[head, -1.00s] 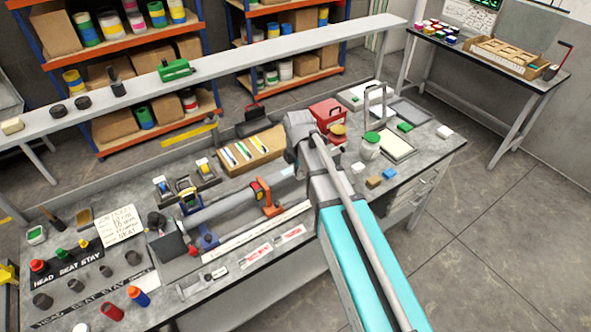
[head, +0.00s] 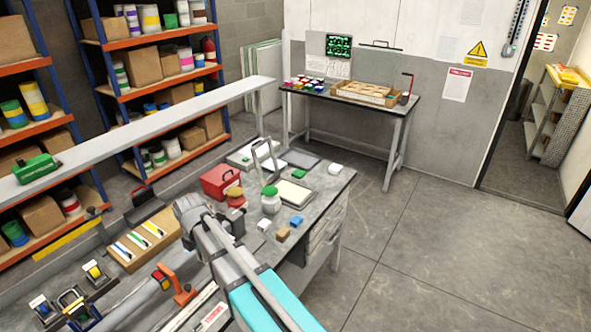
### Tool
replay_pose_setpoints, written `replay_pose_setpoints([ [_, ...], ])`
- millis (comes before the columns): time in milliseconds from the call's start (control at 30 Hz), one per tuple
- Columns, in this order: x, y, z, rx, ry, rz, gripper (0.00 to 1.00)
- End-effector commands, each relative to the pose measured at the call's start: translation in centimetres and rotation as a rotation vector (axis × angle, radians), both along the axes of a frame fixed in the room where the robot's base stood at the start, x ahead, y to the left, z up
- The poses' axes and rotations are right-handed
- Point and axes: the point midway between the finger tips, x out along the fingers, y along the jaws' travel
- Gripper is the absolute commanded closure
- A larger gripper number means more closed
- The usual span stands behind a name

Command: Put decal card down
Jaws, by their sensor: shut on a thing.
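In the head view my arm reaches from the bottom over the bench (head: 333,182), and its grey links end above the middle of the bench. My gripper's fingers and whatever is between them are hidden behind the arm. I cannot make out a held decal card. A small white card with red print (head: 213,316) lies on the bench at the bottom edge, left of my arm, partly cut off by the frame.
A green-lidded jar (head: 270,203), a red box (head: 220,181) and a pale tray (head: 292,194) stand on the bench's right part. A long shelf (head: 150,126) runs behind. A side table (head: 375,107) stands at the back. The floor (head: 440,260) at right is clear.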

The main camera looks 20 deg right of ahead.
Motion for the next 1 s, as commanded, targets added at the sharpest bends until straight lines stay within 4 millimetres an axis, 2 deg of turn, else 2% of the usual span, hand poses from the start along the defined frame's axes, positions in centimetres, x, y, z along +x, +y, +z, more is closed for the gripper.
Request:
replay_pose_setpoints([
  [33,0.0,0.0,-1.8,0.0,0.0,0.0,1.0],
  [100,0.0,0.0,-2.9,0.0,0.0,0.0,1.0],
  [400,0.0,0.0,-7.0,0.0,0.0,0.0,1.0],
  [600,0.0,0.0,-8.0,0.0,0.0,0.0,1.0],
  [1000,0.0,0.0,-8.0,0.0,0.0,0.0,1.0],
])
